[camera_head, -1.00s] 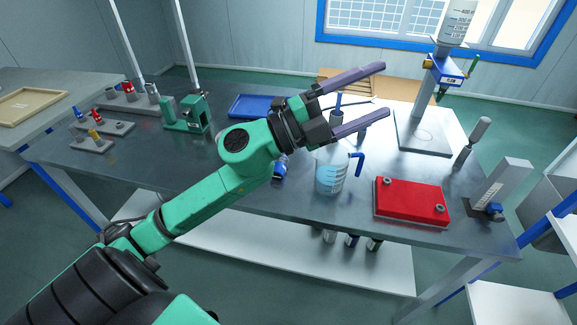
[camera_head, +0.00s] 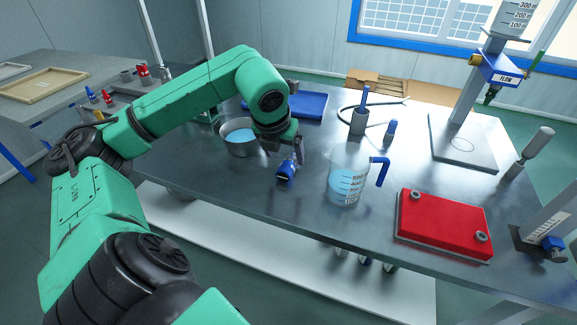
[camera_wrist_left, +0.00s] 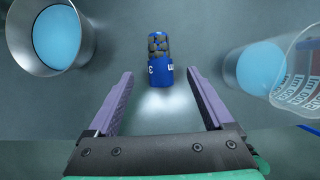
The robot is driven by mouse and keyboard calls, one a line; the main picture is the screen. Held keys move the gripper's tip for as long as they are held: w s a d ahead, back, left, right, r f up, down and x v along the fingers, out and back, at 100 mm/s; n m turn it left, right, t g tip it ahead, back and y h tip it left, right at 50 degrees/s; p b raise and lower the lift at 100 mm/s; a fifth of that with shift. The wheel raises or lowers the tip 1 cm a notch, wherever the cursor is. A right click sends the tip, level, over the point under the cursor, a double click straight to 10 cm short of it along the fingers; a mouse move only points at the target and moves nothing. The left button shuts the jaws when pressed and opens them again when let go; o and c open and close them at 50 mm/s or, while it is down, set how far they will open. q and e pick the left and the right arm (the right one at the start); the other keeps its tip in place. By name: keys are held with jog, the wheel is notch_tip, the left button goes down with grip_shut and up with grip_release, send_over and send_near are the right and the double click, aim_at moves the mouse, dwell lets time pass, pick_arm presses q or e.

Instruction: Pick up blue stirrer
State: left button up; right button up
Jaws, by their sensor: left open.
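A blue-handled rod (camera_head: 365,97), which fits the blue stirrer, stands upright in a grey holder (camera_head: 358,121) toward the back of the table. A small blue container (camera_head: 287,170) with a clear, dark-speckled end rests on the table. My left gripper (camera_head: 285,148) is open and points down close to this container. In the left wrist view the container (camera_wrist_left: 160,75) lies between and ahead of the spread fingers (camera_wrist_left: 160,95), apart from both. The fingers are partly hidden by my wrist in the head view. My right gripper is not in view.
A metal pot (camera_head: 240,148) of blue liquid stands left of the gripper, and a clear beaker (camera_head: 345,183) with blue liquid to its right. A red box (camera_head: 445,225), a blue tray (camera_head: 305,103) and a stand (camera_head: 470,145) are around.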

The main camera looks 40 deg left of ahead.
aim_at(288, 162)
pick_arm(q)
jog(key=x, duration=0.5)
jog(key=shift+w+p, duration=0.15)
jog(key=shift+p, duration=0.2)
grip_shut()
jog(key=shift+r, duration=0.1)
